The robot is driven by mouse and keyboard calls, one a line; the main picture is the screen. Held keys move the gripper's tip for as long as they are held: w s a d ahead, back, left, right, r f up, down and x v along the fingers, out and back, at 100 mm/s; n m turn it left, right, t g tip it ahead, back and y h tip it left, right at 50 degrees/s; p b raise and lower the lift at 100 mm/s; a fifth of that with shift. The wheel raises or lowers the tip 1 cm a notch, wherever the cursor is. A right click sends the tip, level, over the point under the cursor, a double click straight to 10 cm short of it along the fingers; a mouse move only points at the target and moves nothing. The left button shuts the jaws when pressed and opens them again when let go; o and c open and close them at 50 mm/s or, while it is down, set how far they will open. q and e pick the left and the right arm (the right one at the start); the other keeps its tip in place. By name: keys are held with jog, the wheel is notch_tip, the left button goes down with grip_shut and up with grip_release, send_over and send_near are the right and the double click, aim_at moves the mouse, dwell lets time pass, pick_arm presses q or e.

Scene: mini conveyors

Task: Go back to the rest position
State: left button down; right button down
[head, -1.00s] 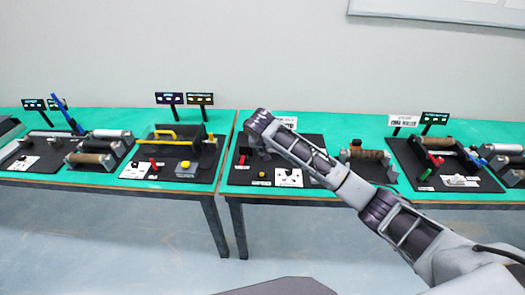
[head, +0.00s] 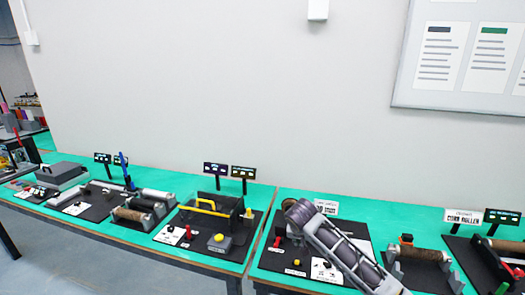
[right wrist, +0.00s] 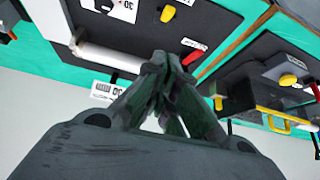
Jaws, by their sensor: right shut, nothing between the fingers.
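My right arm comes in from the lower right of the head view, over the right-hand green table (head: 385,212). Its far end, with my right gripper (head: 291,230), is above a dark conveyor station with a red lever (head: 277,241) and a yellow button (head: 296,262). The fingers are largely hidden in the head view. In the right wrist view, my right gripper (right wrist: 168,62) has its fingers together and empty, in front of a white roller (right wrist: 108,58). My left gripper is not in view.
The left-hand table (head: 262,195) carries several stations, one with a yellow handle (head: 205,207) and one with a blue lever (head: 125,170). A roller station (head: 420,254) stands right of my arm. Small signs (head: 243,172) rise along the back edges.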

jog(key=s+a+f+n+g+y, duration=0.15)
jog(key=s+f, duration=0.25)
jog(key=s, duration=0.4)
jog(key=s+a+f+n+y, duration=0.15)
jog(key=s+f, duration=0.25)
jog(key=s, duration=0.4)
jog(key=s+d+f+n+h, duration=0.1)
jog(key=s+d, duration=0.5)
jog(key=s, duration=0.4)
jog(key=s+d+f+n, duration=0.1)
jog(key=s+d, duration=0.4)
jog(key=s, duration=0.4)
notch_tip(320, 180, down, 34)
jog(key=s+r+g, duration=0.1)
jog(key=s+g, duration=0.1)
jog(key=s+d+f, duration=0.2)
jog(key=s+f, duration=0.8)
jog(key=s, duration=0.1)
jog(key=s+d+f+g+b, duration=0.1)
jog(key=s+d+f, duration=0.1)
jog(key=s+f, duration=0.9)
jog(key=shift+s+h, duration=0.3)
jog(key=shift+s, duration=0.1)
jog(key=shift+f, duration=0.1)
